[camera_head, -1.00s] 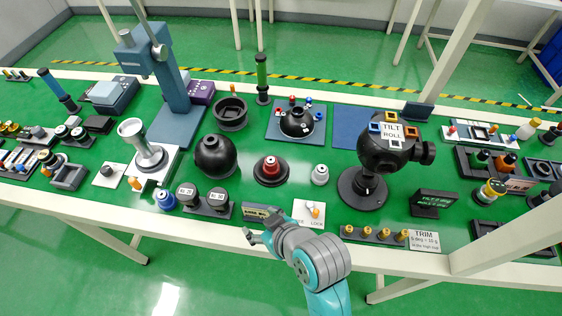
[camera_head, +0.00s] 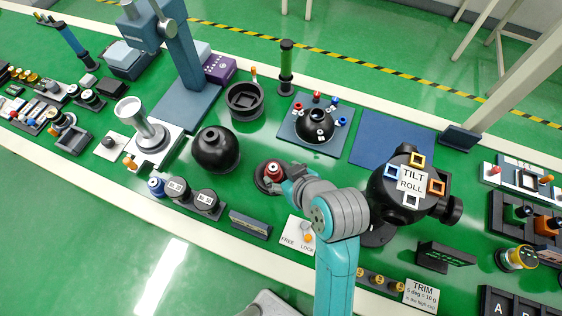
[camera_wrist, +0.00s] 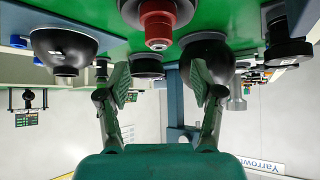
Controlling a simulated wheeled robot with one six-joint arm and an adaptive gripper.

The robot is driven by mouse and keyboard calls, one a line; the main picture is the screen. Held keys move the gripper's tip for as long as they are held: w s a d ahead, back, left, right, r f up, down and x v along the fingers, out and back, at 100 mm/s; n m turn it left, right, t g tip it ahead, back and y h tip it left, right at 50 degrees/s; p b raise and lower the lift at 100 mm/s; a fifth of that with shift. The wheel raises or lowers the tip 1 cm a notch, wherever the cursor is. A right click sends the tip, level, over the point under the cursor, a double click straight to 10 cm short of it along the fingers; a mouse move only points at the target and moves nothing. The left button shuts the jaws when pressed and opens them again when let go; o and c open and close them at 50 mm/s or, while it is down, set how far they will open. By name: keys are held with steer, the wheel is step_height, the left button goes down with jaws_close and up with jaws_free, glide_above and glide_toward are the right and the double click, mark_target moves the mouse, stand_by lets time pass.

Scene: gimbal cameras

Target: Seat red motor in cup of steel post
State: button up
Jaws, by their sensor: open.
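The red motor (camera_head: 273,171) sits upright on a dark round stand near the table's middle. It also shows at the top of the wrist view (camera_wrist: 158,22), where the picture is upside down. The steel post (camera_head: 148,130) stands on a white base at the left, with its flared cup (camera_head: 127,109) facing up and no motor in it. My gripper (camera_head: 286,183) is close beside the red motor, on its right, partly hidden by my arm. In the wrist view my gripper (camera_wrist: 158,82) is open and empty, and the motor lies beyond the fingertips.
A black ball (camera_head: 216,150) stands between post and motor. A blue column (camera_head: 187,65) rises behind the post. Motors on a holder (camera_head: 188,194) and a FREE/LOCK plate (camera_head: 300,234) lie in front. The black TILT/ROLL ball (camera_head: 398,188) is close right of my arm.

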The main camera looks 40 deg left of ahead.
mark_target(273, 167)
steer(key=x, duration=1)
steer(key=shift+w+a, duration=0.1)
steer(key=shift+a, duration=0.1)
jaws_close()
